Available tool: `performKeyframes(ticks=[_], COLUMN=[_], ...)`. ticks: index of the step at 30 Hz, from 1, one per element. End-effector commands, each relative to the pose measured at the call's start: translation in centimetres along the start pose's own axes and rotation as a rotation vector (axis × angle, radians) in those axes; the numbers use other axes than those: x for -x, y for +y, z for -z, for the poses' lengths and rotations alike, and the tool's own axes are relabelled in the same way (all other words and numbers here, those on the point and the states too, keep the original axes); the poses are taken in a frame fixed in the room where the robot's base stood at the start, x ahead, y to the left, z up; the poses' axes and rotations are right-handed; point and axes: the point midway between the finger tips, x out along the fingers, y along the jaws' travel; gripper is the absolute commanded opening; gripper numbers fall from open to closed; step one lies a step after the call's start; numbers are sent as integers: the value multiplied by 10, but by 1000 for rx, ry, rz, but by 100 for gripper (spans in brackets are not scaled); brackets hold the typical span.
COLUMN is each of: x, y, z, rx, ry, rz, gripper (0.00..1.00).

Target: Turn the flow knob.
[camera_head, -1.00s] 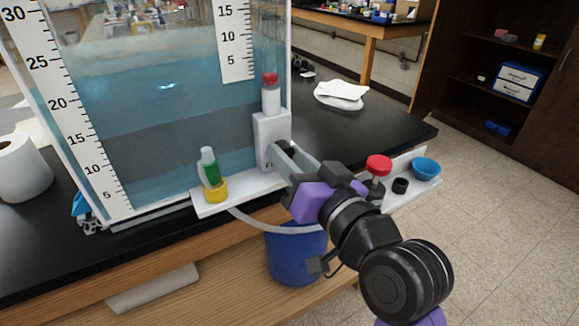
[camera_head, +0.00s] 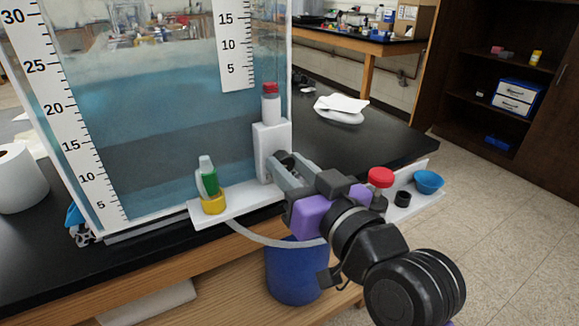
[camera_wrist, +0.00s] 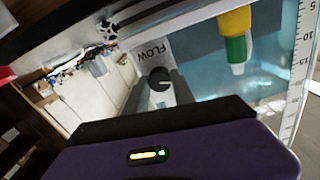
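The flow knob (camera_wrist: 158,80) is a small round black knob with a pale pointer line. In the wrist view it sits on a white panel marked FLOW (camera_wrist: 152,52). In the head view that panel is the front of the white block (camera_head: 268,140) at the tank's corner; my gripper largely hides the knob there. My gripper (camera_head: 279,163) is at the block's face. In the wrist view its grey fingers (camera_wrist: 158,95) stand apart, one on each side of the knob. I cannot tell whether they touch it.
A red-capped white bottle (camera_head: 271,103) stands on the block. A green vial in a yellow holder (camera_head: 213,202) is on the white shelf to the left. A red knob (camera_head: 381,178), a black cap (camera_head: 402,198) and a blue bowl (camera_head: 429,181) are to the right. A hose (camera_head: 265,238) hangs below.

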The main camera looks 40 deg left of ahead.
Motion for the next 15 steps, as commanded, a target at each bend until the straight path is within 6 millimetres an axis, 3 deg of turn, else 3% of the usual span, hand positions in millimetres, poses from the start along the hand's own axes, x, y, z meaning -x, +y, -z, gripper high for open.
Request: performKeyframes(ticks=[1, 3, 15], x=[0, 0, 5], y=[0, 0, 0], z=[-4, -3, -1], rx=[-3, -2, -2], ry=[-7, -6, -1], rz=[0, 0, 0], gripper=[38, 52, 52])
